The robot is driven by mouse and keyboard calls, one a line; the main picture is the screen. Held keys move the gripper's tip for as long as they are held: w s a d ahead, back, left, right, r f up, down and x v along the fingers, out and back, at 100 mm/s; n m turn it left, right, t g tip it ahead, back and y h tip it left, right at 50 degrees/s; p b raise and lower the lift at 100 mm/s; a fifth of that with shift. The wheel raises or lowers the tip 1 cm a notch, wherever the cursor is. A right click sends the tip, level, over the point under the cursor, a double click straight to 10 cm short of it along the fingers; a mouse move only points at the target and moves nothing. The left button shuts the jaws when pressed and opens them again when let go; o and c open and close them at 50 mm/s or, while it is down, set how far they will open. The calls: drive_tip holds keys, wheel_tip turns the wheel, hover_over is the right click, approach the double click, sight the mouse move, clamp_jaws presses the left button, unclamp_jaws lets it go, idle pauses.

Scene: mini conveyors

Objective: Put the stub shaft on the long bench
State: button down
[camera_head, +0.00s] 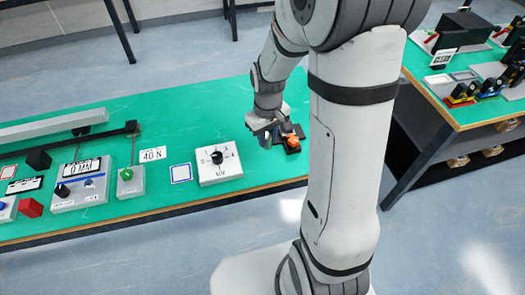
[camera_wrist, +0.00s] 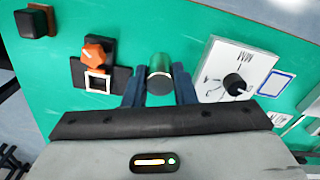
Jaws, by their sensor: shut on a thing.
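The stub shaft (camera_wrist: 159,74) is a short metal cylinder with a greenish sheen. It sits between the two fingers of my gripper (camera_wrist: 160,88), which is shut on it. In the head view my gripper (camera_head: 265,132) is over the right part of the long green bench (camera_head: 130,122). The shaft is hard to make out there, and I cannot tell whether it touches the bench top.
An orange knob (camera_wrist: 97,53) on a black base stands beside my gripper. On the other side is a white dial box (camera_head: 219,166). A white-outlined square (camera_head: 181,173), a 40 N card (camera_head: 152,154) and a red block (camera_head: 31,208) lie further left. Another bench (camera_head: 455,112) stands right.

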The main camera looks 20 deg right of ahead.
sight(267, 136)
wheel_tip(267, 136, down, 9)
drive_tip(key=shift+r, duration=0.15)
idle(0.4)
drive_tip(key=shift+f+b, duration=0.25)
drive_tip(key=shift+b, duration=0.15)
drive_tip(key=c, duration=1.2)
unclamp_jaws()
drive_tip(key=shift+r, duration=0.1)
wheel_tip(267, 136, up, 12)
drive_tip(key=shift+r+p, duration=0.1)
drive_tip(key=shift+p, duration=0.5)
drive_tip(key=s+r+m+t, duration=0.1)
drive_tip(key=s+r, duration=0.3)
drive_tip(key=s+r+m, duration=0.1)
drive_tip(key=s+r, duration=0.3)
drive_tip(key=s, duration=0.1)
drive_tip(key=s+r+m+t, duration=0.1)
drive_tip(key=s+r, duration=0.3)
drive_tip(key=s, duration=0.1)
drive_tip(key=shift+s+a+m+t, duration=0.1)
drive_tip(key=shift+a+m+t, duration=0.05)
drive_tip(key=shift+m+t, duration=0.15)
